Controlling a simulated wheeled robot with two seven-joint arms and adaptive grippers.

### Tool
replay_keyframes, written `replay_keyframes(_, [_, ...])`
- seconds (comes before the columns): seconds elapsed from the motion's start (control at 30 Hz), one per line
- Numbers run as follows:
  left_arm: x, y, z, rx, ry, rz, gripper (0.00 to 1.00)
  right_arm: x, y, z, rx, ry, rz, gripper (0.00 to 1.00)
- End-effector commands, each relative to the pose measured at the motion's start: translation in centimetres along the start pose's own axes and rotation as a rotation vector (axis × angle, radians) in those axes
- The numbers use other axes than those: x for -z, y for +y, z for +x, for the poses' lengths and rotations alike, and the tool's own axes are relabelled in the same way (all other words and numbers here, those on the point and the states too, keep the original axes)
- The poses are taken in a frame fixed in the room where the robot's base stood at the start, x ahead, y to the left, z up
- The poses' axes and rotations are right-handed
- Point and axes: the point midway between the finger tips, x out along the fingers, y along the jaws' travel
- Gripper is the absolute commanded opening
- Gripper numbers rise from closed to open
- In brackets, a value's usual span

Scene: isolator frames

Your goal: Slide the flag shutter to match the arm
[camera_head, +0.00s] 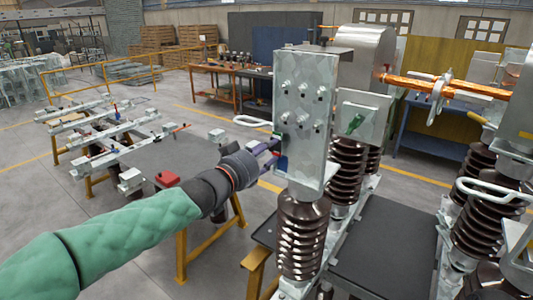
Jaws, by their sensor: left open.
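My left gripper (273,148) is at the left edge of the upright grey metal box (303,105), with its jaws open. A small green and dark-blue patch (281,158) shows beside the fingertips; it may be part of the flag shutter, but the gripper partly hides it. I cannot tell whether the fingers touch it. A pale plate (362,118) behind the box carries a green mark (356,124). The copper-coloured isolator arm (450,88) runs roughly level from the rounded metal housing (367,58) toward the right. My right gripper is not in view.
Brown ribbed insulators (303,237) stand under the box and at the right. A frame with pale metal bars (100,140) stands at the left, with a red block (167,179) near my arm. A workbench (232,85) is behind. Grey floor is open between.

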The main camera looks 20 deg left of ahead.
Motion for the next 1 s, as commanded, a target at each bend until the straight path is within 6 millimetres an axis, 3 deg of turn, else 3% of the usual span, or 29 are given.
replay_keyframes(0.33, [0.0, 0.0, 0.4, 0.0, 0.0, -0.001, 0.44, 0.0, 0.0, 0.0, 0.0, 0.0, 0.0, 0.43])
replay_keyframes(0.37, [0.0, 0.0, 0.4, 0.0, 0.0, -0.001, 0.38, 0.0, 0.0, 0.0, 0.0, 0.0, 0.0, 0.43])
replay_keyframes(0.5, [0.0, 0.0, 0.4, 0.0, 0.0, -0.001, 0.0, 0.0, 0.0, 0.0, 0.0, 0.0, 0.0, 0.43])
replay_keyframes(0.73, [-0.2, 0.0, 0.4, 0.0, 0.0, -0.001, 0.0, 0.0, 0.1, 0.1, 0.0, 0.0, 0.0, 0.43])
replay_keyframes(1.0, [-2.4, 0.0, 0.4, 0.0, -0.001, -0.001, 0.0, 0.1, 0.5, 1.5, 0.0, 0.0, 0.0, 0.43])
